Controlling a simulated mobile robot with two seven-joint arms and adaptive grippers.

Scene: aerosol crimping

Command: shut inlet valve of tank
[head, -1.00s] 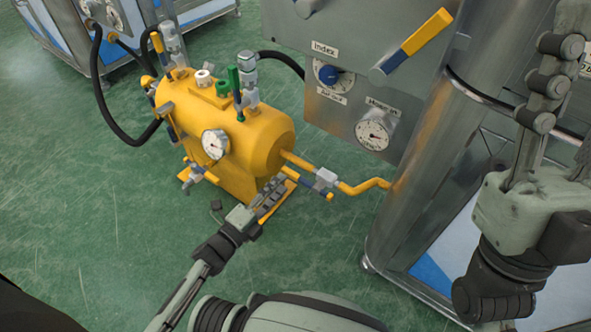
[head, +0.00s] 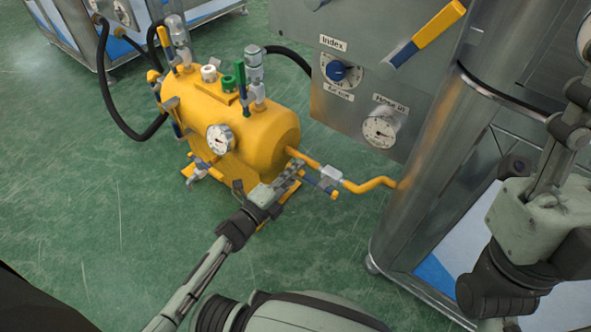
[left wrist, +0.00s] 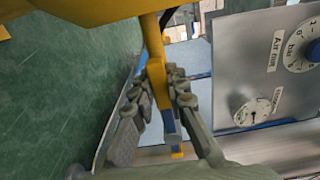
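The yellow tank (head: 268,135) stands on the floor left of the machine. A yellow pipe (head: 372,186) joins its right end to the machine. A grey valve (head: 331,174) sits on this pipe, with a blue lever handle (head: 322,185) with a yellow tip. My left gripper (head: 293,176) is beside the pipe, just left of the valve. In the left wrist view its fingers (left wrist: 163,98) are apart, with the pipe and the blue handle (left wrist: 170,122) appearing between them. Contact cannot be told. My right gripper (head: 572,130) is at the right edge, partly cut off.
The machine's panel (head: 340,105) with dials and a large blue-yellow lever (head: 428,35) stands behind the pipe. A metal column (head: 420,165) is to the right. A black hose (head: 106,95) hangs left of the tank. Green floor (head: 80,220) lies free at the left.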

